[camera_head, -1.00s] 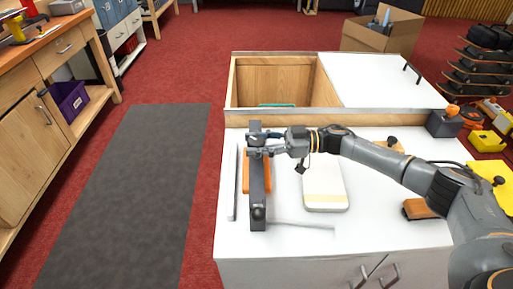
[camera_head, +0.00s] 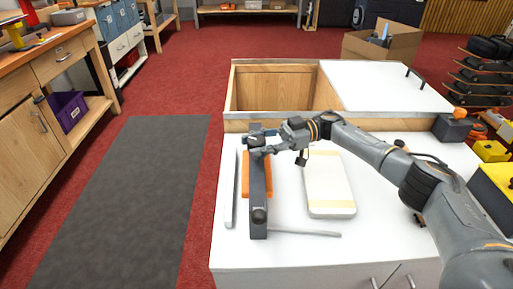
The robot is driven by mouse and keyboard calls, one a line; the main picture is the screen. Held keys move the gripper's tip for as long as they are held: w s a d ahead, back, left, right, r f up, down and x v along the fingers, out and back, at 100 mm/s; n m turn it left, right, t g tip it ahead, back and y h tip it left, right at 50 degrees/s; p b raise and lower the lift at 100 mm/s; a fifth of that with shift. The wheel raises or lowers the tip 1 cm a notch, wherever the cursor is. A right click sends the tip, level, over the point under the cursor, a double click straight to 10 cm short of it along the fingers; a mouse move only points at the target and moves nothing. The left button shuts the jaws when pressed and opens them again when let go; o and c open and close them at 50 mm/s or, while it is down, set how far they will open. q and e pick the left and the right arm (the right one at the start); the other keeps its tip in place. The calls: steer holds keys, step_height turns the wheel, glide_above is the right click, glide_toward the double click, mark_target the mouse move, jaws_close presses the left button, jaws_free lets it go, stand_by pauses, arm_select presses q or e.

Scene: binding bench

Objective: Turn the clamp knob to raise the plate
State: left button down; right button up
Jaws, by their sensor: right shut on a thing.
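A dark grey clamp bar (camera_head: 258,190) lies lengthwise on the white bench top, with an orange piece (camera_head: 247,181) showing at both its sides. A dark round knob (camera_head: 259,215) stands at its near end. My right gripper (camera_head: 259,141) is at the bar's far end, reaching in from the right, and is shut on the far clamp knob. Its fingers largely hide that knob. Whether the clamp plate stands raised cannot be told. My left gripper is not in view.
A cream-and-white block (camera_head: 329,186) lies right of the clamp. A flat grey strip (camera_head: 230,188) lies left of it, and a thin rod (camera_head: 306,234) in front. An open wooden bin (camera_head: 272,87) is behind. Yellow and dark items (camera_head: 491,151) crowd the right.

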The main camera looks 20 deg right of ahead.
steer(key=shift+s+f+g, duration=0.15)
steer(key=shift+f+g, duration=0.15)
steer(key=shift+f, duration=0.2)
steer(key=o, duration=1.2)
steer(key=shift+c, duration=0.2)
steer(key=shift+r, duration=0.2)
steer(key=w+d, duration=0.1)
steer(key=d, duration=0.6)
steer(key=shift+d, duration=0.25)
